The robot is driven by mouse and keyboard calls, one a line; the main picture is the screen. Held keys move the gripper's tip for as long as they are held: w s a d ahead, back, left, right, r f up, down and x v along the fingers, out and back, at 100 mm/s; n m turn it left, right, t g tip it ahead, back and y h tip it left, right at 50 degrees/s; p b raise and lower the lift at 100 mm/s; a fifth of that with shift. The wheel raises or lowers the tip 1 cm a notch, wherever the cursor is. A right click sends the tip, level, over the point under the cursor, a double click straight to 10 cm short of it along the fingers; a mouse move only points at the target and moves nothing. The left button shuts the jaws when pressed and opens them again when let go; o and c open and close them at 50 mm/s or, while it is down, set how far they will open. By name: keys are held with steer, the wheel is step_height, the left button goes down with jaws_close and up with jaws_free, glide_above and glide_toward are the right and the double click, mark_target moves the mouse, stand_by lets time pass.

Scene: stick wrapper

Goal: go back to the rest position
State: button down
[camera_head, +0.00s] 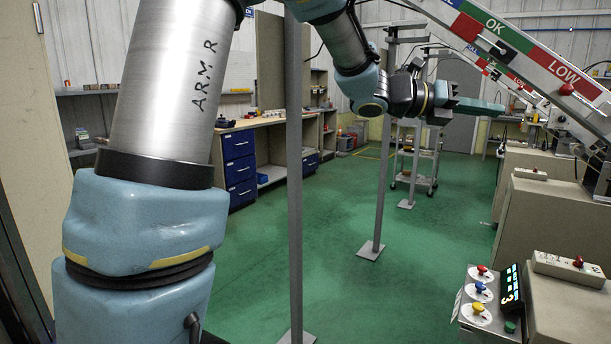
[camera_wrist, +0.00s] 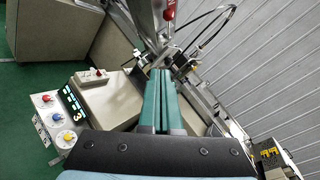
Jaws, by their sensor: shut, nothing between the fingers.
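My gripper (camera_head: 480,106) is held out in the air at the upper right of the head view, pointing right toward the machine. Its two green fingers also show in the wrist view (camera_wrist: 162,100), lying together with nothing between them. The machine's slanted beam (camera_head: 520,50) with OK and LOW labels is just above and to the right of my gripper. Whether the fingertips touch any part of the machine cannot be told; they appear apart from it. My arm reaches across the top of the head view from the left.
A control panel (camera_head: 490,300) with red, blue and yellow knobs stands at the lower right, beside grey cabinets (camera_head: 550,210). Thin grey posts (camera_head: 294,180) stand on the green floor (camera_head: 340,270). A workbench with blue drawers (camera_head: 238,160) is at the back.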

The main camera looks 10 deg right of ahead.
steer(key=w+a+f+m+t+y, duration=0.15)
steer(key=a+f+m+y, duration=0.8)
steer(key=a+f, duration=1.1)
steer(key=s+a+f+m+t+y, duration=0.1)
steer(key=s+a+f+m+y, duration=0.1)
steer(key=a+m, duration=0.5)
steer(key=s+a+f+m+t+y, duration=0.1)
steer(key=a+f+m+y, duration=0.4)
steer(key=a, duration=1.3)
steer(key=s+f+m, duration=0.1)
steer(key=m, duration=0.2)
steer(key=shift+a+f, duration=0.25)
steer(key=shift+a, duration=0.1)
